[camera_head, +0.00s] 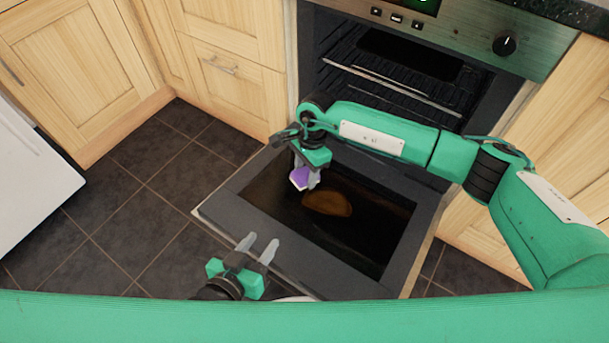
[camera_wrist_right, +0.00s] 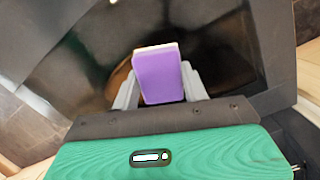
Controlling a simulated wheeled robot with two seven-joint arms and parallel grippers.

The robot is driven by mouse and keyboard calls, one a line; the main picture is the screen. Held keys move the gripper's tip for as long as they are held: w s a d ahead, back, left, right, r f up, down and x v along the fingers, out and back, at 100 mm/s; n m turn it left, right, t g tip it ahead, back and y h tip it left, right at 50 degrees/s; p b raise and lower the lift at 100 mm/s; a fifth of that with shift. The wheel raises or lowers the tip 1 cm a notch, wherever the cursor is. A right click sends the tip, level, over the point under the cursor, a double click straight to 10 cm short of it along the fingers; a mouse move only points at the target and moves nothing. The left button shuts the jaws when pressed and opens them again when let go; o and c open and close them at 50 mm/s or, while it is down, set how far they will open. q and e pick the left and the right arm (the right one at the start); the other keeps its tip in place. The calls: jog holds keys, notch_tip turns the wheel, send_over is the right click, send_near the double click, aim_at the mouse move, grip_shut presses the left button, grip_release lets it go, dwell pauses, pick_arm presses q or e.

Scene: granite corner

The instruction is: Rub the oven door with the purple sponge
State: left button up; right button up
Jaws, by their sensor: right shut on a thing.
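The oven door (camera_head: 384,283) is folded down open, with its dark glass inner face up. A brown stain (camera_head: 328,203) lies on the glass near its middle. My right gripper (camera_head: 305,178) is shut on the purple sponge (camera_head: 299,179) over the left part of the door. In the right wrist view the purple sponge (camera_wrist_right: 159,75) sits between the two grey fingers, and part of the brown stain shows behind it. I cannot tell whether the sponge touches the glass. My left gripper (camera_head: 258,247) is open and empty near the door's front left edge.
The oven cavity (camera_head: 400,75) with wire racks is open behind the door. Wooden cabinets (camera_head: 232,75) stand left and right of the oven. A white appliance (camera_head: 30,180) is at the far left. Dark floor tiles (camera_head: 140,215) are clear left of the door.

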jog(key=shift+r, duration=0.4)
jog(key=shift+r, duration=0.1)
jog(key=shift+p+v, duration=0.7)
jog(key=shift+v, duration=0.75)
